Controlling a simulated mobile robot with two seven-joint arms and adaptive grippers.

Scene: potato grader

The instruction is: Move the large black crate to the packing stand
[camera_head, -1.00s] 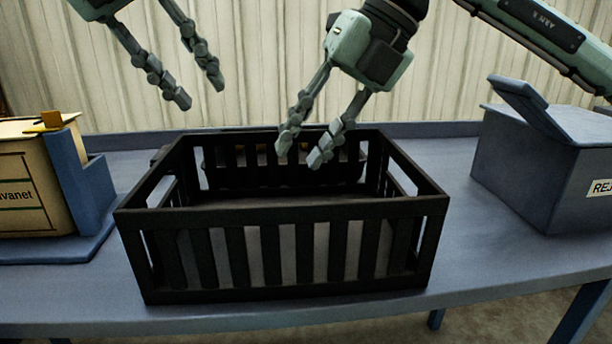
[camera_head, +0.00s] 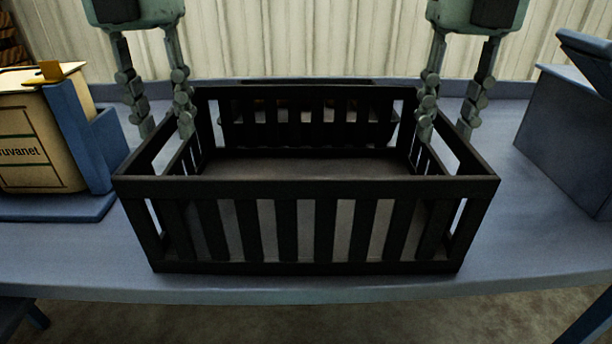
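The large black crate (camera_head: 310,187) stands upright on the blue table, with slatted sides and an open top. Its visible grey floor is bare. My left gripper (camera_head: 165,130) points down at the crate's left side wall, one finger outside and one inside. My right gripper (camera_head: 447,128) straddles the right side wall in the same way. Both grippers have their fingers spread with a gap between them; I cannot tell whether any finger touches the wall. I cannot identify a packing stand in this view.
A cream box marked "ruvanet" (camera_head: 38,140) sits in a blue holder (camera_head: 98,135) at the left. A blue bin (camera_head: 570,130) stands at the right. Another dark slatted shape shows at the crate's back. The blue table (camera_head: 530,235) has bare room right of the crate.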

